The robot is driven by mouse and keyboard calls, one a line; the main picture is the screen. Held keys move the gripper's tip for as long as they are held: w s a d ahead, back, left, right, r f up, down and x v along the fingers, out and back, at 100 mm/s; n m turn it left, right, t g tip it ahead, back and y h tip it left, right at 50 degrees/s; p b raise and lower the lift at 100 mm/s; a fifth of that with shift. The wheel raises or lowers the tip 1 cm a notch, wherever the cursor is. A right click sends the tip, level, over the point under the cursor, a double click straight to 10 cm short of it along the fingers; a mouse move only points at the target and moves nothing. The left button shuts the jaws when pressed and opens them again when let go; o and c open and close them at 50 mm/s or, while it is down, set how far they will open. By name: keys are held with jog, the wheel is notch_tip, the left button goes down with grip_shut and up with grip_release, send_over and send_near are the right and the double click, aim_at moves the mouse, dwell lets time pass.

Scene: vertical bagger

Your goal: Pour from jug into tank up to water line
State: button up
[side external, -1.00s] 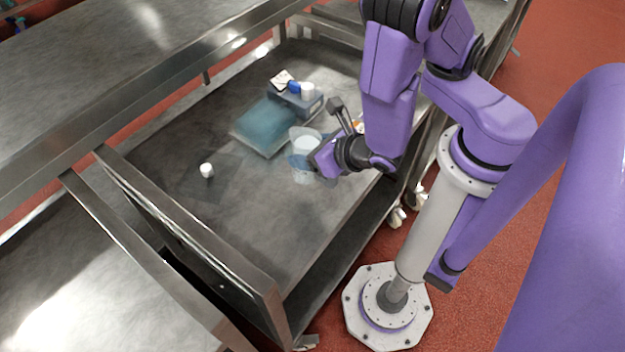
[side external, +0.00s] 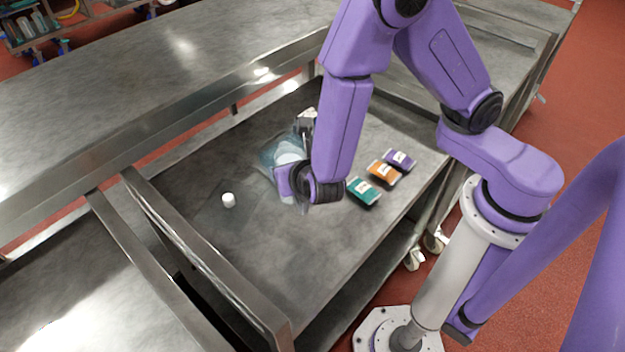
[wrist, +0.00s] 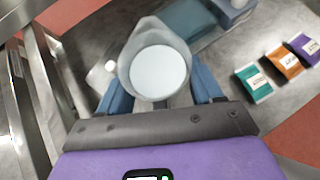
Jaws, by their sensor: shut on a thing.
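The translucent grey jug (wrist: 158,72) is between the blue fingers of my gripper (wrist: 160,95). A pale white round surface fills its inside as seen from above. My gripper (side external: 287,182) is shut on the jug, which also shows in the side external view (side external: 289,158), partly covered by my wrist. The jug looks about upright; its height above the table is unclear. The bluish see-through tank (wrist: 190,20) lies beyond the jug's upper right in the wrist view. In the side external view the tank (side external: 268,152) is mostly hidden behind the jug. Its water line cannot be made out.
Teal (side external: 363,191), orange (side external: 384,172) and purple (side external: 400,160) packets lie to the right. A blue-grey box (wrist: 232,10) is beside the tank. Bare table lies in front.

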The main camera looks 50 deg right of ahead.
jog(key=shift+w+a+r+m+g+h, duration=0.9)
jog(key=shift+w+r+m+g+h, duration=1.3)
jog(key=shift+w+r+m+g, duration=1.25)
jog(key=w+d+f+m+y, duration=0.1)
jog(key=w+d+f+y, duration=0.1)
jog(key=w+d, duration=0.45)
notch_tip(320, 180, down, 6)
jog(key=s+g+y, duration=0.1)
jog(key=s+y, duration=0.1)
jog(key=y, duration=0.3)
jog(key=shift+s+d+g, duration=0.15)
jog(key=shift+d+g, duration=0.2)
jog(key=shift+d, duration=0.05)
jog(key=shift+r, duration=0.1)
jog(key=shift+y, duration=0.5)
